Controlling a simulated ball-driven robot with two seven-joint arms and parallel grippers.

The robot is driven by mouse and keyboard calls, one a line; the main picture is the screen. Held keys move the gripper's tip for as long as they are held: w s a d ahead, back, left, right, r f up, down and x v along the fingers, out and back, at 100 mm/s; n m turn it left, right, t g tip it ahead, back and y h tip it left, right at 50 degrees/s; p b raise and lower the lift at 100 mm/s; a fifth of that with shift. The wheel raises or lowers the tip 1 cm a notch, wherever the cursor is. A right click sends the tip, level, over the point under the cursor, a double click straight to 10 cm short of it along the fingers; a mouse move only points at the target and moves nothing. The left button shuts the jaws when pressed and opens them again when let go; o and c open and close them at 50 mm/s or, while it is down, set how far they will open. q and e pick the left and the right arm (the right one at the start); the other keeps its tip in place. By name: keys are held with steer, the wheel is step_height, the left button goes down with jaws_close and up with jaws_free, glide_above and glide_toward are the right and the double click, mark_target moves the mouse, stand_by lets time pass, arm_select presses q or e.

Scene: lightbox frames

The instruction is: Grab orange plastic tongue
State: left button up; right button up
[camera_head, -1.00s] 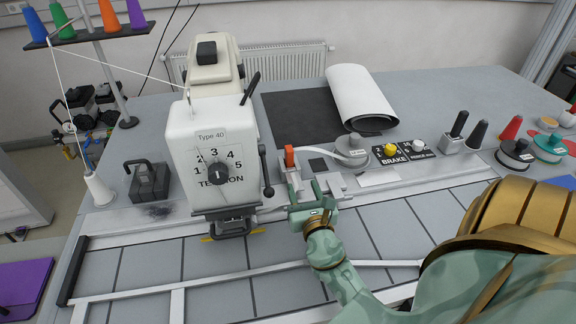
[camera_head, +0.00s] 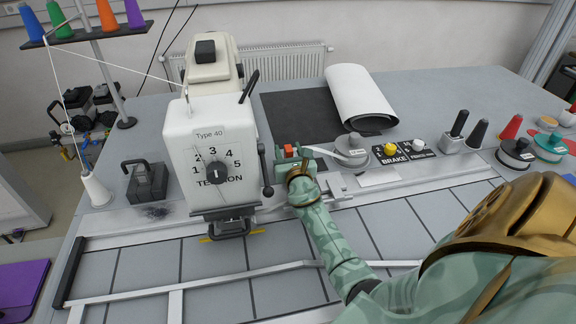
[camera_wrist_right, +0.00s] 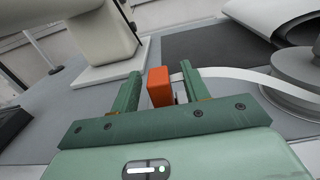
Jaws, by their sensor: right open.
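The orange plastic tongue (camera_head: 289,151) is a small upright block beside the sewing machine, at the end of a white strip. In the right wrist view the tongue (camera_wrist_right: 159,87) stands between the two green fingers. My right gripper (camera_head: 294,157) is open around it, with a gap showing on the left finger's side; whether the right finger touches it I cannot tell. The gripper (camera_wrist_right: 160,88) also fills the lower middle of the wrist view. The tongue's lower part is hidden behind the gripper in the head view. My left gripper is not in view.
The white machine head (camera_head: 212,150) marked Type 40 stands close on the left. A black mat (camera_head: 300,117) with a white roll (camera_head: 360,94) is behind.

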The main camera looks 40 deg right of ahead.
jaws_close()
steer(key=shift+r, duration=0.15)
